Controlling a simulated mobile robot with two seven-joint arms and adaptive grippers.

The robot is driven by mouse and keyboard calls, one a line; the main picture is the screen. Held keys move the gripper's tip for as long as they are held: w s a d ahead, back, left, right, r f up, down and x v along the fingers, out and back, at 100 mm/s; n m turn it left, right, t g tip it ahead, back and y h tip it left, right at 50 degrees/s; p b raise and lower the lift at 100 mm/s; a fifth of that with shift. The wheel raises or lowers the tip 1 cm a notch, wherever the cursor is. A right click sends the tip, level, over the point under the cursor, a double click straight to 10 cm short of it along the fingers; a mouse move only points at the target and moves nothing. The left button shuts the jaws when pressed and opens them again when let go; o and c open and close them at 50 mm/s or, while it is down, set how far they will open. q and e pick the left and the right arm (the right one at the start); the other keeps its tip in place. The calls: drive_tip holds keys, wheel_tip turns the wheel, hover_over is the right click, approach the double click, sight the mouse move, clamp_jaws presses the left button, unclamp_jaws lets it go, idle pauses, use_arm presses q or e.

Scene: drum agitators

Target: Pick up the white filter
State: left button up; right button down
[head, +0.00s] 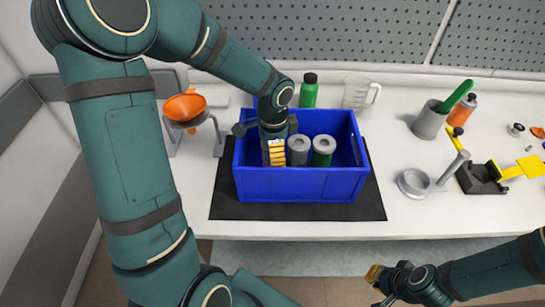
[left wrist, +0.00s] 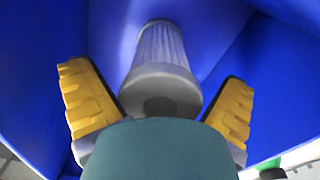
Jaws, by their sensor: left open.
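The white filter (left wrist: 160,55) shows in the left wrist view as a pale ribbed cylinder with a smooth grey end, against the blue walls of the bin. My left gripper (left wrist: 160,105) is open, with one yellow-padded finger on either side of the filter and visible gaps between. In the head view my left gripper (head: 276,152) reaches down into the blue bin (head: 300,186), at its left part. I cannot tell which cylinder in the head view is this filter. My right gripper (head: 376,276) is in front of the table edge, and its jaw opening is unclear.
In the bin stand a grey-topped cylinder (head: 298,150) and a green cylinder with a grey top (head: 322,150), close right of my left gripper. A green bottle (head: 309,90) and clear jug (head: 358,92) stand behind.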

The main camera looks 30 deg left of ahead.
use_arm(q)
drive_tip(key=c, duration=1.3)
drive_tip(key=shift+r, duration=0.1)
